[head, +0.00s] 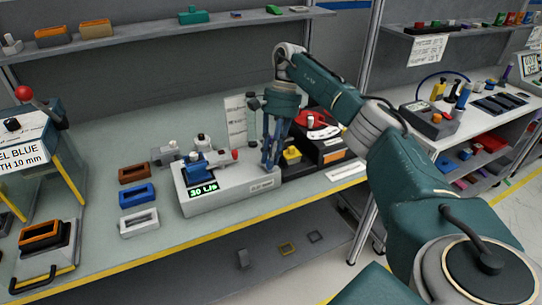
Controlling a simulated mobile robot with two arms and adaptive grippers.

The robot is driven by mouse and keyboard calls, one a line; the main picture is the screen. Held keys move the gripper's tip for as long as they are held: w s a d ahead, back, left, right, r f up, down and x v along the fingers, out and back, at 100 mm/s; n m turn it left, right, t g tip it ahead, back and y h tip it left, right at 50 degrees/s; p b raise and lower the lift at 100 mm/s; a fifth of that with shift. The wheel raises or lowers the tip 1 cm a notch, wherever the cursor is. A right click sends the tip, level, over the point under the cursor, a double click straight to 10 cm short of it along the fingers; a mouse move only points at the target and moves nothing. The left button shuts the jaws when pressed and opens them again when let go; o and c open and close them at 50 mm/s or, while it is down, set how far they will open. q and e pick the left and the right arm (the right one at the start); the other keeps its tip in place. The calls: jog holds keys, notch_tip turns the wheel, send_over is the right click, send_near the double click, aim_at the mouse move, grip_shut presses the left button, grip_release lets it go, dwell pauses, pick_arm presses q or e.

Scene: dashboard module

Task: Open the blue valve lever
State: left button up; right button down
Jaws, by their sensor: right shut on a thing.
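The dashboard module (228,194) is a light grey box on the bench with a green display reading "30 L/s". On its top are a blue valve body (200,168), a small red tip and white fittings. My right gripper (269,160) reaches down over the module's right end. It is shut on a narrow blue part, which appears to be the blue valve lever (268,135). The fingers hide most of the lever, so its exact angle is unclear. My left gripper is not in view.
Brown, blue and white frames (138,221) lie left of the module. A black-and-red device with a yellow part (291,155) stands close on the right. A press with a red ball handle (24,93) is at far left.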

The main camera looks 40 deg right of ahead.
jog(key=shift+w+r, duration=0.1)
jog(key=shift+r, duration=0.05)
jog(key=c, duration=1.7)
grip_release()
jog(key=v, duration=0.7)
jog(key=shift+d+r, duration=0.1)
jog(key=shift+r, duration=0.05)
